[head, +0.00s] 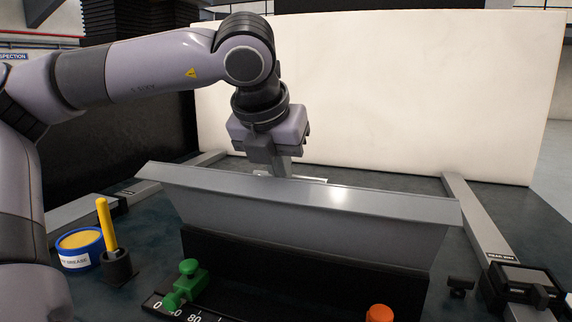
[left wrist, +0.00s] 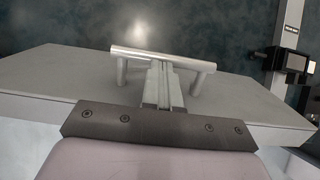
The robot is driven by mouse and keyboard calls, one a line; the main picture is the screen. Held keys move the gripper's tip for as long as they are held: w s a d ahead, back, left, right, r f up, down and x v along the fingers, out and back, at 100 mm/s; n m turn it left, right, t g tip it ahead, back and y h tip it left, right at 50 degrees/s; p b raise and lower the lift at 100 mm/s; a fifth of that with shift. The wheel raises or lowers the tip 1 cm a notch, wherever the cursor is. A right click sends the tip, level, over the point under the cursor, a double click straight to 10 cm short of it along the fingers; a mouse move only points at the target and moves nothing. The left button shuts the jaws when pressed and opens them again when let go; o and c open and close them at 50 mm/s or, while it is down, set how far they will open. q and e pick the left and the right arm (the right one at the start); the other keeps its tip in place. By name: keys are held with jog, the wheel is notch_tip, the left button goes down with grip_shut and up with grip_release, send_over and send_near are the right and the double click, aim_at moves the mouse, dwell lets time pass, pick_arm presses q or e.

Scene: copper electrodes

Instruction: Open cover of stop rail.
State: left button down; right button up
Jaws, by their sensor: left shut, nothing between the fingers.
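The cover (head: 300,225) is a long grey metal panel with a bent upper lip, standing raised and tilted above a black base in the middle of the head view. It also fills much of the left wrist view (left wrist: 50,85). A bar handle (left wrist: 163,54) on two posts stands on its face there. My left gripper (head: 280,172) is behind the cover's upper edge, pointing down. Its fingers (left wrist: 161,72) are shut and empty, between the two posts, with the tips close to the bar. I cannot tell whether they touch it. My right gripper is out of view.
A green clamp (head: 186,283) and a scale (head: 195,314) lie in front, with an orange knob (head: 380,313) at right. A blue grease tin (head: 80,248) and a yellow stick in a holder (head: 107,228) stand left. A black block (head: 520,285) sits on the right rail. A white panel (head: 400,90) closes the back.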

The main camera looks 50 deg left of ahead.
pick_arm(q)
jog(key=shift+w+a+r+g+h+p, duration=0.1)
jog(key=shift+w+a+g+h+p, duration=0.1)
jog(key=shift+w+a+g+p, duration=0.5)
jog(key=shift+w+a+g+h+p, duration=0.15)
jog(key=shift+w+p, duration=0.3)
jog(key=shift+w, duration=0.5)
jog(key=shift+w+a+r+g+h+p, duration=0.1)
jog(key=shift+w+a+g+h+p, duration=0.2)
jog(key=shift+w+a+p, duration=0.4)
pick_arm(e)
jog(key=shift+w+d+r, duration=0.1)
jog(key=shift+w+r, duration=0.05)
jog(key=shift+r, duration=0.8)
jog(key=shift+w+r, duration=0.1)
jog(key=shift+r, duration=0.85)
pick_arm(q)
jog(key=shift+w+d, duration=0.1)
jog(key=shift+d, duration=0.1)
jog(key=shift+r, duration=0.1)
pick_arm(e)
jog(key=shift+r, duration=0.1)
